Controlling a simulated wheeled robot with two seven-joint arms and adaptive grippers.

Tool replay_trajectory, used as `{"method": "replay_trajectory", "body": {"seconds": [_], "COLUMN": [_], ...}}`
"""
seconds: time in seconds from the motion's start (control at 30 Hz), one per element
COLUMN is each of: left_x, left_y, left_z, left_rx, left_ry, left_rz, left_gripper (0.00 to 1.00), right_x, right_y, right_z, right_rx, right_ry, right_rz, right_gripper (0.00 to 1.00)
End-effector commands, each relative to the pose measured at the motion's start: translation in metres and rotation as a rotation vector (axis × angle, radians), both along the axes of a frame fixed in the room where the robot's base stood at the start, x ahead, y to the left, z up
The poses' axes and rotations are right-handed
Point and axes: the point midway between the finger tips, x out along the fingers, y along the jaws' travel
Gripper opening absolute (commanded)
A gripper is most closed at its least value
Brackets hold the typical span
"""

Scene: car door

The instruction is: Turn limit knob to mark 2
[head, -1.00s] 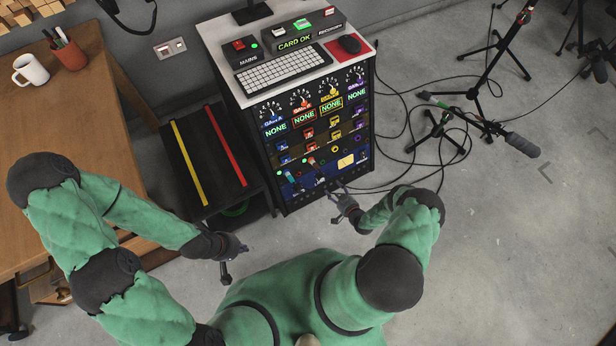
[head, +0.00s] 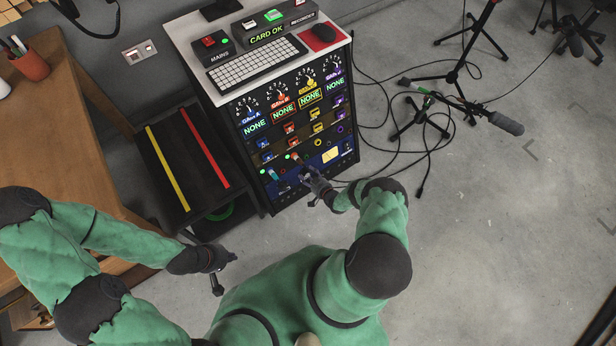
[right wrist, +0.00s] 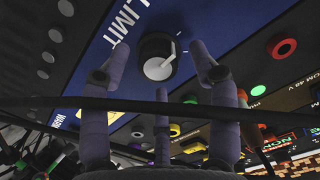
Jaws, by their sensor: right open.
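The limit knob (right wrist: 157,58) is a black knob with a white face and pointer line, beside the sideways word LIMIT on a blue panel strip in the right wrist view. My right gripper (right wrist: 160,62) is open, its fingertips spread on both sides of the knob, with no clear contact. A third finger shows below it. In the head view my right gripper (head: 316,187) is at the lower part of the rack (head: 296,120) and hides the knob. I cannot read which mark the pointer meets. My left gripper (head: 217,284) hangs clear of the rack; its jaws are too small to judge.
Other knobs, sockets and lit buttons crowd the panel around the limit knob. A keyboard (head: 257,62) lies on the rack top. A low dark stand with yellow and red strips (head: 205,149) is left of the rack. Cables and a microphone stand (head: 462,75) are at right.

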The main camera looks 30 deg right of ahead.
Motion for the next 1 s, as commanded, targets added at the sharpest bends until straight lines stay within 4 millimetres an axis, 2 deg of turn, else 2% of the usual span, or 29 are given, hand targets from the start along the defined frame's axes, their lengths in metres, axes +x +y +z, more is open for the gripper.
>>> {"method": "replay_trajectory", "body": {"seconds": [0.13,0.4,0.47,0.6,1.0], "left_x": [0.0001,0.0001,0.0001,0.0001,0.0001], "left_y": [0.0000,0.0000,0.0000,0.0000,0.0001], "left_z": [-0.0036,-0.0032,-0.0033,-0.0033,-0.0031], "left_rx": [0.000,0.000,0.000,0.000,0.000], "left_ry": [0.000,0.000,0.000,0.000,0.000], "left_rz": [0.000,0.000,0.000,0.000,0.000], "left_gripper": [0.00,0.00,0.00,0.00,0.00], "right_x": [0.0073,0.0082,0.0081,0.0082,0.0097], "right_y": [-0.0001,0.0001,0.0001,0.0001,-0.0002], "right_z": [-0.0026,-0.0021,-0.0022,-0.0020,-0.0003], "right_rx": [0.001,0.001,0.001,0.001,0.029], "right_ry": [-0.002,-0.001,-0.001,-0.002,-0.004], "right_rz": [-0.002,-0.002,-0.002,-0.002,-0.010], "right_gripper": [0.61,0.61,0.47,0.08,0.06]}}
